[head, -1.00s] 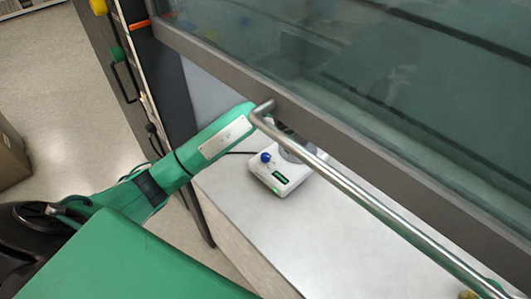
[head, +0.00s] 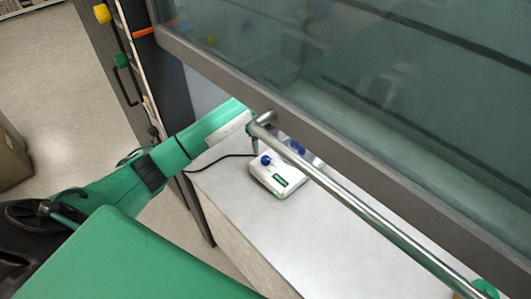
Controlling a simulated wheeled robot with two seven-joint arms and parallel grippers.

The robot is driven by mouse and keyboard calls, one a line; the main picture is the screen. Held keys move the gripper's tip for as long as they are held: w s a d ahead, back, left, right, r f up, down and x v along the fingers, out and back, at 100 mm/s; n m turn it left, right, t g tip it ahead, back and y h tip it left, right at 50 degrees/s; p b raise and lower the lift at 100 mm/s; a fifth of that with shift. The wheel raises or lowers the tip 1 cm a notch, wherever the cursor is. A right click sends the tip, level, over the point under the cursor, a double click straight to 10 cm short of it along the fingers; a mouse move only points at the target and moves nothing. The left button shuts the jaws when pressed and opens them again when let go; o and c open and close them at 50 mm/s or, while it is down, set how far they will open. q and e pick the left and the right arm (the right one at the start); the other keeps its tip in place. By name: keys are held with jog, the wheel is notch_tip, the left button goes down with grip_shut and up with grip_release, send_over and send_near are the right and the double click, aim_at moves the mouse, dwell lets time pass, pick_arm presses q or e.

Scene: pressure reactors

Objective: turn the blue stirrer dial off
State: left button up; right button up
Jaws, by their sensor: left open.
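The white stirrer (head: 284,180) stands on the pale worktop under the raised glass sash. Its blue dial (head: 265,160) is on its left side, and a small green-lit display is on its front. My left arm reaches in from the left behind the metal bar. My left gripper (head: 255,143) is open just above and left of the dial, partly hidden by the bar; I cannot tell whether it touches the dial. A second blue thing (head: 297,147) shows on the stirrer's far side, partly hidden by the bar. My right gripper is not in view.
The metal handle bar (head: 370,212) crosses in front of the stirrer, below the sash frame (head: 345,160). A black cable (head: 215,161) runs left from the stirrer. The worktop (head: 300,235) in front is clear. A brown box (head: 12,158) stands at the far left.

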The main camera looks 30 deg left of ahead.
aim_at(266, 158)
pick_arm(q)
notch_tip(266, 158, down, 6)
jog(key=shift+f+p, duration=0.2)
jog(key=shift+p, duration=0.55)
jog(key=shift+c, duration=0.2)
jog(key=c, duration=0.9)
